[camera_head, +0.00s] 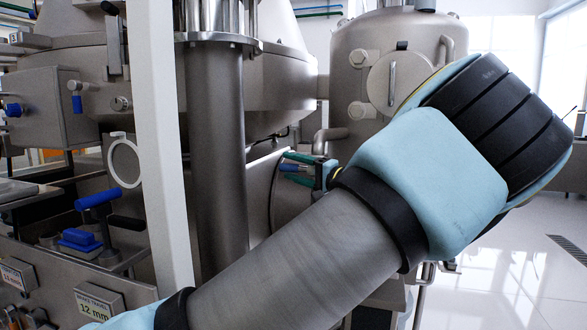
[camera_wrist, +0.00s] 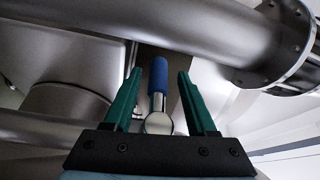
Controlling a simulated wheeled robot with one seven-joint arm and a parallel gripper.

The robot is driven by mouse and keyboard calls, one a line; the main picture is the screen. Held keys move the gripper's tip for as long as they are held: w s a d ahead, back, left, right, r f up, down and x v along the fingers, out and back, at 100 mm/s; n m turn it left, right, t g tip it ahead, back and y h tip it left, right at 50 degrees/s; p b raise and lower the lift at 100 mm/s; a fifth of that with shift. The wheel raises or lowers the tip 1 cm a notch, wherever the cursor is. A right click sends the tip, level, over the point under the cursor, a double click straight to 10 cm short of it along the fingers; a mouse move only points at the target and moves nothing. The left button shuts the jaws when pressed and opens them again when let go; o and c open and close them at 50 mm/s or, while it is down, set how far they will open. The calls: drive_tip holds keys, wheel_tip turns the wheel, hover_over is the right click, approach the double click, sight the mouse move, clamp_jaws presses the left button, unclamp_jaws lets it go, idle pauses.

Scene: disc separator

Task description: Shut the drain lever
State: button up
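A lever with a blue grip (camera_wrist: 159,76) and a bright metal stem lies between the two green fingers of my gripper (camera_wrist: 158,74) in the wrist view. The fingers stand apart on either side of the grip, with a visible gap on both sides. I take this to be the drain lever; no label shows on it. In the head view the green fingertips of my gripper (camera_head: 292,164) are beside the steel machine, with a bit of the blue grip (camera_head: 291,168) between them. My arm hides the rest of the lever there.
A steel column (camera_head: 217,150) and a white post (camera_head: 160,150) stand left of my arm. Other blue handles (camera_head: 98,198) are on the panel at left. A steel tank (camera_head: 372,75) stands behind. In the wrist view a thick pipe (camera_wrist: 130,28) crosses beyond the fingers.

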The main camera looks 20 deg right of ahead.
drive_tip(key=shift+s, duration=0.1)
drive_tip(key=v, duration=1)
drive_tip(key=shift+s+b, duration=0.3)
drive_tip(key=shift+b, duration=0.15)
drive_tip(key=shift+s+d+f, duration=0.1)
drive_tip(key=shift+d, duration=0.1)
